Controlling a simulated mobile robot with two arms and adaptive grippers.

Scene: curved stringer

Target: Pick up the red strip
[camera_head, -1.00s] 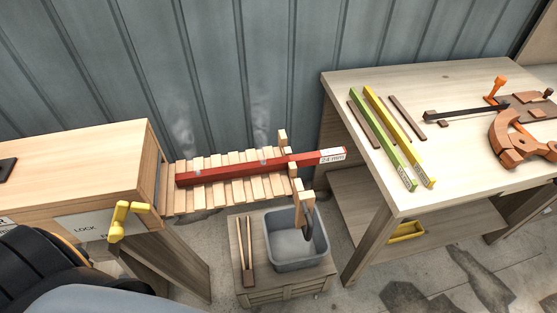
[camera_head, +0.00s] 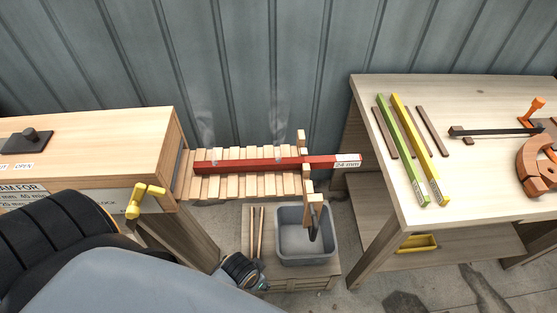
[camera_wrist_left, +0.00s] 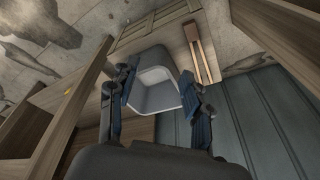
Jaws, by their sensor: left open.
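The red strip (camera_head: 245,165) lies lengthwise along a row of pale wooden slats (camera_head: 235,186) between the left cabinet and the right table. Its right end, labelled "24 mm", sticks out past the slats and upright wooden pieces. My left gripper (camera_wrist_left: 163,97) is open in the left wrist view, with nothing between its fingers. A grey bin (camera_wrist_left: 158,82) shows beyond the fingers. In the head view a dark end part of my left arm appears low, below the strip and by the crate; its fingers cannot be made out. The red strip does not show in the wrist view. My right gripper is not in view.
The grey bin (camera_head: 306,257) and wooden tongs (camera_head: 256,232) sit on a crate below the slats. The right table (camera_head: 470,95) holds a green strip (camera_head: 404,150), a yellow strip (camera_head: 419,150) and clamps. The left cabinet (camera_head: 100,135) has a yellow crank (camera_head: 144,200). Faint steam rises near the slats.

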